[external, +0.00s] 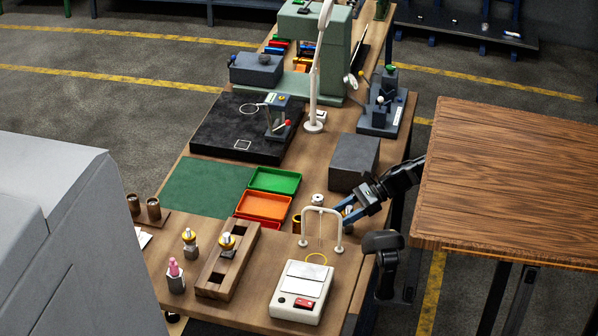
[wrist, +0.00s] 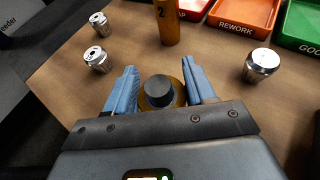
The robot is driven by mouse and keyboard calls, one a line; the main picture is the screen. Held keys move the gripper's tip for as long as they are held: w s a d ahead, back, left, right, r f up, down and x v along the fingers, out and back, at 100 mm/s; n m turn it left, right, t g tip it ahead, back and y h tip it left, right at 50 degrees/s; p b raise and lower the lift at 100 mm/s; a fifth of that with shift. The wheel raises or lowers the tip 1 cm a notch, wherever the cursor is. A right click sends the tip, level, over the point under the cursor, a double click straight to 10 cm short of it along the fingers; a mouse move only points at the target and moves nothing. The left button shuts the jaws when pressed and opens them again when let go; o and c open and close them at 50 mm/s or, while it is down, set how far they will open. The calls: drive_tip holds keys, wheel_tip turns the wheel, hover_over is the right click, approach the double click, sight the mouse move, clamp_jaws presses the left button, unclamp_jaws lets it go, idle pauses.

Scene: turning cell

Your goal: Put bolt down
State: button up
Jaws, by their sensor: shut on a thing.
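My gripper (wrist: 159,74) has its two blue fingers on either side of a piece with a dark round top and a brass-coloured collar, which I take to be the bolt (wrist: 158,91). The fingers are shut on it. In the external view my gripper (external: 346,213) is at the right edge of the wooden bench (external: 367,268), beside the white arch stand. The bolt is too small there to make out clearly. The wrist view shows bare bench top beyond the fingers; I cannot tell whether the bolt touches it.
A brass cylinder marked 2 (wrist: 167,22) stands ahead of the fingers. Silver pieces stand left (wrist: 97,60) and right (wrist: 262,65). Beyond are the REWORK tray (wrist: 245,15) and green tray (wrist: 302,24). A white arch stand (external: 322,209), scale (external: 300,290) and grey block (external: 354,160) are nearby.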

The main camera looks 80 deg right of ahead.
drive_tip(key=o, duration=1)
drive_tip(key=shift+f, duration=0.2)
drive_tip(key=shift+c, duration=0.2)
drive_tip(key=o, duration=0.4)
drive_tip(key=shift+o, duration=0.2)
drive_tip(key=shift+r, duration=0.1)
drive_tip(key=shift+r, duration=0.25)
drive_tip(key=b+v, duration=0.1)
drive_tip(key=v, duration=0.6)
drive_tip(key=shift+s+d, duration=0.15)
drive_tip(key=shift+s, duration=0.05)
